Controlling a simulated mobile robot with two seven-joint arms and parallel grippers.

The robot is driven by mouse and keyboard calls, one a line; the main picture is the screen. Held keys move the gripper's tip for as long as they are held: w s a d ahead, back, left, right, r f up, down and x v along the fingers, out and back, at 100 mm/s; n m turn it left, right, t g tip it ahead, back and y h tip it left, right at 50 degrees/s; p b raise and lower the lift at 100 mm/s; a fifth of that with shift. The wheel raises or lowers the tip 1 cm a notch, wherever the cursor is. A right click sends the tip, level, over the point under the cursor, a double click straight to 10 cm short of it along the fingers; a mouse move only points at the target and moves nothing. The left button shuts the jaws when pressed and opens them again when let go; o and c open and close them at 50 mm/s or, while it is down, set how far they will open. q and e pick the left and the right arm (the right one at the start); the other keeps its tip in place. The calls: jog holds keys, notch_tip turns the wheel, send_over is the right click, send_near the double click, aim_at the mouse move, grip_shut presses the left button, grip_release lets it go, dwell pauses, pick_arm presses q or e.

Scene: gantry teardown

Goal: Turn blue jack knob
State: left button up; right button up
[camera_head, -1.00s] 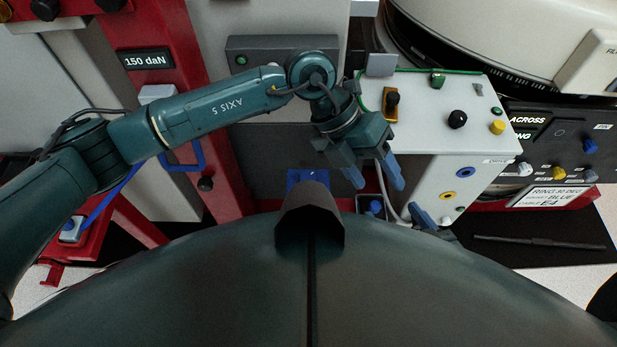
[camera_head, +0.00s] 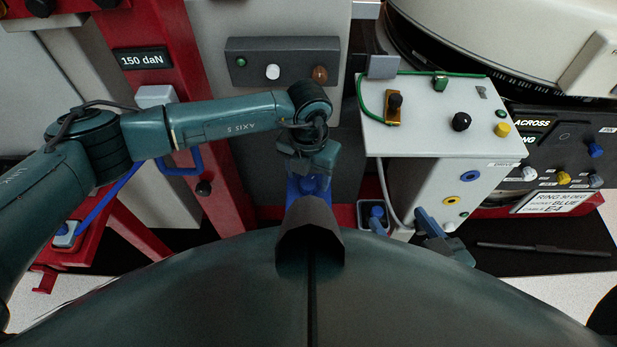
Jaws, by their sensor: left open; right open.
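A blue fitting (camera_head: 317,189) sits low in the middle, just behind my dark body; whether it carries the jack knob I cannot tell, as my arm covers most of it. My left gripper (camera_head: 308,184) points down over it, open, its fingers blending with the blue; contact cannot be told. A small blue knob (camera_head: 376,212) stands in a grey box to the right of it. Another blue knob (camera_head: 596,150) is on the dark panel at the far right. My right gripper (camera_head: 430,224) is open below the white box's front, partly hidden by my body.
A white control box (camera_head: 420,165) with black, yellow and green fittings stands to the right. A red upright (camera_head: 165,90) with a blue handle (camera_head: 183,165) is at left. A grey switch strip (camera_head: 300,50) is behind my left arm. A dark bar (camera_head: 545,248) lies at right.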

pick_arm(q)
jog(key=shift+f, duration=0.9)
jog(key=shift+c, duration=0.2)
jog(key=c, duration=1)
jog(key=shift+o, duration=0.2)
pick_arm(e)
jog(key=shift+f, duration=0.1)
